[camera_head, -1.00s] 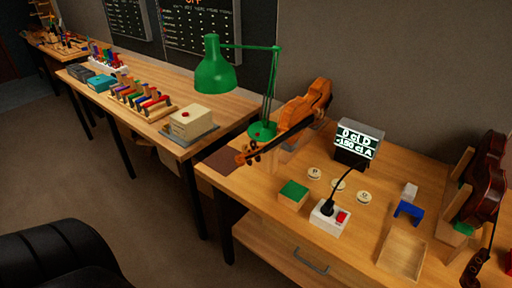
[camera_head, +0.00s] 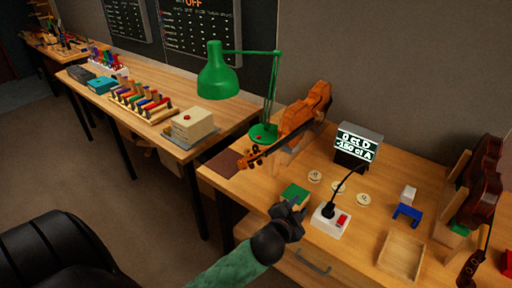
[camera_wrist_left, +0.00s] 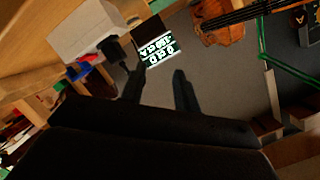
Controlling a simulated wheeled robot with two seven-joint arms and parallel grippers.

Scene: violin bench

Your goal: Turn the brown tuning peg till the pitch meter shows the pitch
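An orange-brown violin (camera_head: 303,115) rests on a support at the back of the bench, its scroll and pegs (camera_head: 252,157) toward the front left. The pegs are too small to tell the brown one apart. The pitch meter (camera_head: 357,146) stands right of the violin and reads "0 ct D" and "-150 ct A". It also shows in the left wrist view (camera_wrist_left: 158,46). My left gripper (camera_head: 296,204) is over the front of the bench, by the green-topped block, apart from the violin. In the left wrist view its two fingers (camera_wrist_left: 160,85) are spread with nothing between them. My right gripper is not in view.
A green lamp (camera_head: 217,75) arches behind the scroll. A green-topped block (camera_head: 295,192), round discs (camera_head: 363,199), a blue piece (camera_head: 407,214) and a wooden tray (camera_head: 401,254) lie on the bench.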

